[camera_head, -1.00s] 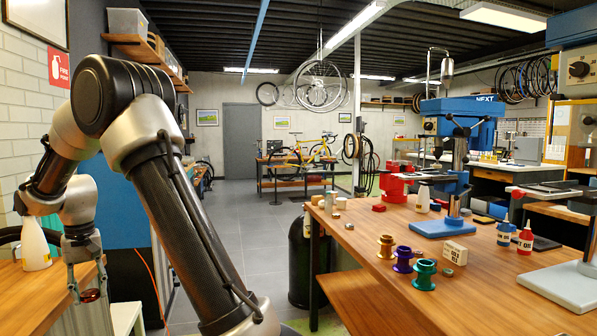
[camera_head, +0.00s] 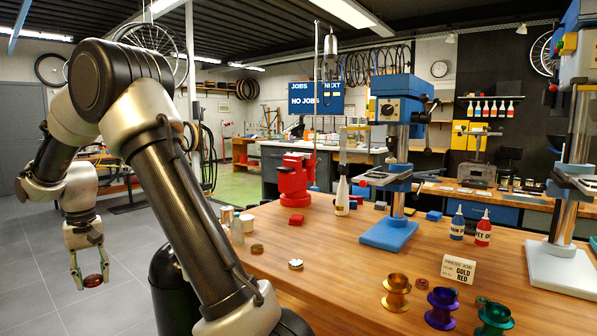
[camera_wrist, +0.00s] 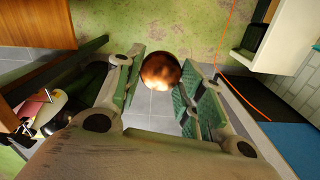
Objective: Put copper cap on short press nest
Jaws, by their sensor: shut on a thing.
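My gripper (camera_head: 91,284) hangs at the lower left in the head view, over the floor and left of the bench. It is shut on a round copper-brown cap (camera_head: 93,280), which also shows in the wrist view (camera_wrist: 160,70) between the green finger pads. A press with a blue base (camera_head: 394,234) and blue head stands on the bench, well to the right of my gripper. A second press with a pale base (camera_head: 560,268) is at the right edge, its top cut off. I cannot tell which is the short press, and no nest is clear.
Gold (camera_head: 396,293), purple (camera_head: 441,307) and green (camera_head: 495,318) spools stand at the bench's front, by a card (camera_head: 458,269) reading gold and red. Blue (camera_head: 457,224) and red (camera_head: 483,229) bottles, a white bottle (camera_head: 342,197) and a red vise (camera_head: 295,180) stand further back.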

